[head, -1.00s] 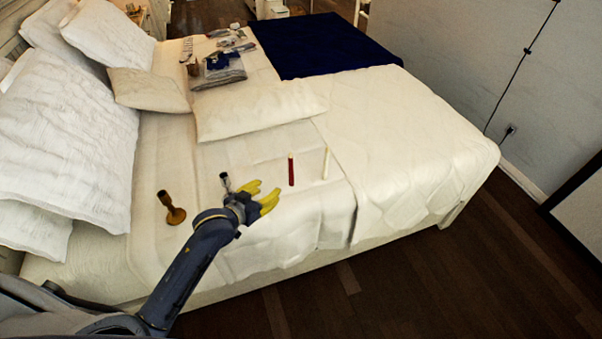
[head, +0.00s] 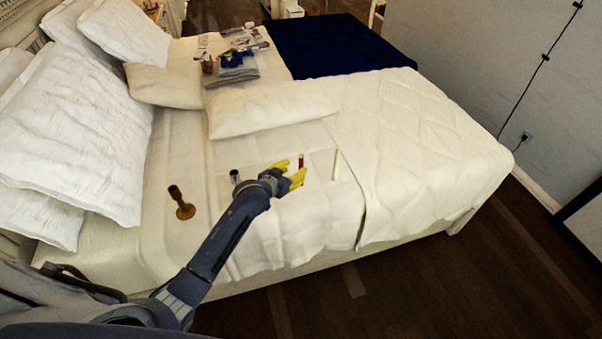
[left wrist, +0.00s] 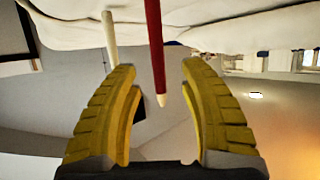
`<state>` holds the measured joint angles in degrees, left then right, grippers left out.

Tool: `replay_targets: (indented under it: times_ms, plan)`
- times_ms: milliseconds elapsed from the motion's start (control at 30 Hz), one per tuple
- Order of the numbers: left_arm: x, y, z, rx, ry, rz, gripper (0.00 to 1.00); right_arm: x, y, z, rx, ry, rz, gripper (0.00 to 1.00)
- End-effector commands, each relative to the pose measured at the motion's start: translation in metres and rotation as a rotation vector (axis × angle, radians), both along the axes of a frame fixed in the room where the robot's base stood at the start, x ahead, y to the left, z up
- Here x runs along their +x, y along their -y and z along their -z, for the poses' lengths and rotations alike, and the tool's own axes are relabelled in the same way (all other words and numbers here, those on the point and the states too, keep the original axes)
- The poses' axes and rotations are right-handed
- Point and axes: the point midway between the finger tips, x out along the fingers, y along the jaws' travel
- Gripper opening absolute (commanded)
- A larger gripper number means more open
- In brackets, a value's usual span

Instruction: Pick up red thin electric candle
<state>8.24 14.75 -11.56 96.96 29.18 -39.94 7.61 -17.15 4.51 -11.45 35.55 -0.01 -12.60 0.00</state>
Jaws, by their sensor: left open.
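The red thin electric candle (head: 301,160) stands upright on the bed, its lower part hidden by my left gripper in the head view. In the left wrist view the red candle (left wrist: 154,45) shows upside down, its pale tip between the two yellow fingers. My left gripper (head: 295,173) is open at the candle, with a finger on either side and gaps between them in the left wrist view (left wrist: 160,105). My right gripper is not in view.
A white candle (head: 335,165) stands just right of the red one. A brown candle holder (head: 180,204) and a small dark-and-grey cylinder (head: 235,177) are to the left. A white pillow (head: 270,109) lies behind. Folded grey cloth (head: 232,75) and small items lie at the back.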

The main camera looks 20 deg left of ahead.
Motion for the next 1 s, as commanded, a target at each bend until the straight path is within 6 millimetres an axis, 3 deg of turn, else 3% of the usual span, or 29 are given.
replay_targets:
  times_ms: [167,600,967,1000]
  plan:
    - [0.006,0.002,0.003,0.0,0.0,0.0,0.43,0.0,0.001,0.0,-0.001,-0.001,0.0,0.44]
    - [0.044,0.014,0.02,-0.001,0.0,0.0,0.43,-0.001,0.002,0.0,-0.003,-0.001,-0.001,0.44]
    - [0.047,0.015,0.021,0.0,0.0,0.0,0.45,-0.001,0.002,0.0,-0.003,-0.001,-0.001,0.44]
    - [0.047,0.015,0.021,0.0,0.0,0.0,0.41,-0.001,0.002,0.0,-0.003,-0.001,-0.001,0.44]
